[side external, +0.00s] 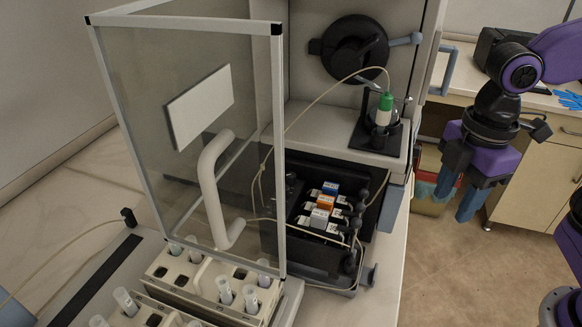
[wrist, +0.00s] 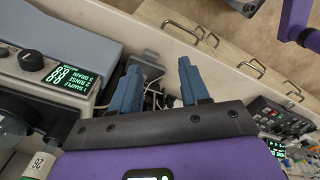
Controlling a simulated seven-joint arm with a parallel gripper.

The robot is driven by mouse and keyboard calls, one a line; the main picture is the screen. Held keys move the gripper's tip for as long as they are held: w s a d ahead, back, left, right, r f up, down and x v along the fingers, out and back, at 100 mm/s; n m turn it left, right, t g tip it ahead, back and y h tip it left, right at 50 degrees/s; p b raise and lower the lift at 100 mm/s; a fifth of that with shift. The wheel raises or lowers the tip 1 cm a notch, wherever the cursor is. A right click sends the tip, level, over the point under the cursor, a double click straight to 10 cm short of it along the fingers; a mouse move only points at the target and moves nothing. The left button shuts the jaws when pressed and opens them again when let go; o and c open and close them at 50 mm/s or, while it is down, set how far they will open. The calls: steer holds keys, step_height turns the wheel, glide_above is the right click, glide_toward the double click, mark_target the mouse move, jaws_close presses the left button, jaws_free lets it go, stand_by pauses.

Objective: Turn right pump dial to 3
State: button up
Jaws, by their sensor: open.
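My gripper (side external: 459,193) is open and empty, its blue fingers pointing down in free space right of the instrument. In the wrist view the two fingers (wrist: 158,84) stand apart with nothing held between them. A black dial (wrist: 31,60) sits at the left of the wrist view, beside a green-lit display (wrist: 66,75). The display shows large digits like 88 and lines for sample, rinse and drain numbered 1 to 3. I cannot tell whether this is the right pump dial, or its setting. The gripper is apart from it. The side view shows no dial that I can identify.
A pump block with coloured cassettes (side external: 325,203) sits in the instrument's bay. A green-capped bottle (side external: 384,108) stands on the ledge above. A clear door (side external: 190,130) and tube racks (side external: 205,287) are left. Wooden drawers (side external: 535,176) stand behind my gripper. Another control panel (wrist: 280,120) shows at right.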

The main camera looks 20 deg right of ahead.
steer(key=w+a+r+n, duration=0.6)
steer(key=w+a+r, duration=0.2)
steer(key=w+a, duration=0.45)
step_height(320, 180, up, 5)
steer(key=n, duration=0.7)
glide_above(291, 174)
step_height(291, 174, down, 17)
steer(key=shift+s+f, duration=0.1)
steer(key=shift+f, duration=0.05)
jaws_close()
